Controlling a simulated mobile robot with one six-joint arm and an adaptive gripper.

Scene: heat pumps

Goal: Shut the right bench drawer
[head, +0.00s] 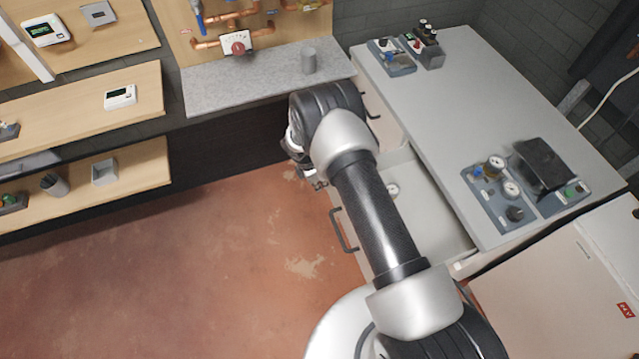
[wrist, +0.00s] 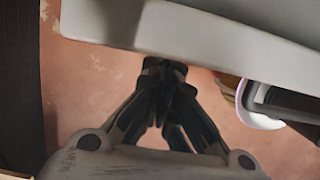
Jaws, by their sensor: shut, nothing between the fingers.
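The grey bench (head: 470,120) stands at the right of the head view. Its right drawer (head: 440,222) is pulled out, with a dark bar handle (head: 342,231) on its front. A small round gauge (head: 392,189) lies inside, and my arm crosses over the drawer, hiding part of it. My gripper (head: 318,184) is beyond the drawer's far front corner, partly hidden by my wrist. In the wrist view my gripper (wrist: 166,66) has its fingers together, empty, close to a pale flat edge (wrist: 190,35); whether they touch cannot be told.
The other drawer's handle (head: 371,106) is farther along the bench. Gauge panels (head: 497,190) and a dark box (head: 545,163) stand on the bench top. Wooden shelves (head: 75,92) and a grey ledge (head: 250,80) line the left and back. The red floor (head: 200,270) is clear.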

